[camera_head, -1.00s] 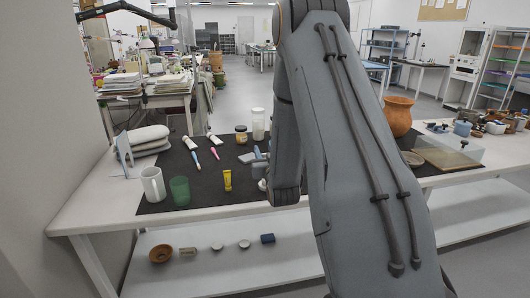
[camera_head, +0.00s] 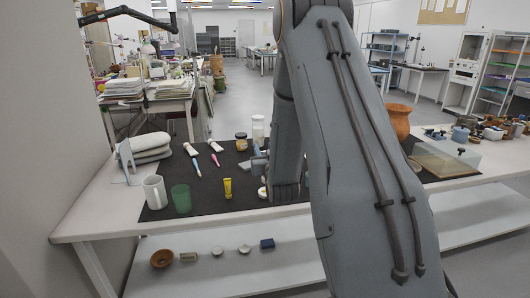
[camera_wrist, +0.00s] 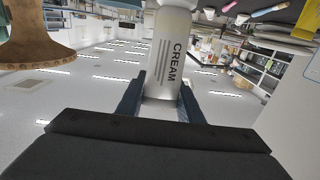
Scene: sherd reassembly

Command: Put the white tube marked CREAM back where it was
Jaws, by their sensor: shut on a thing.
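The white tube marked CREAM (camera_wrist: 173,48) stands out in the wrist view, its dark lettering facing the camera. My gripper (camera_wrist: 158,98) is shut on it, with one finger on each side of the tube. The tube's far end runs towards the top edge of the wrist view. In the head view my arm hides the held tube.
A terracotta pot (camera_head: 398,122) stands right of my arm.

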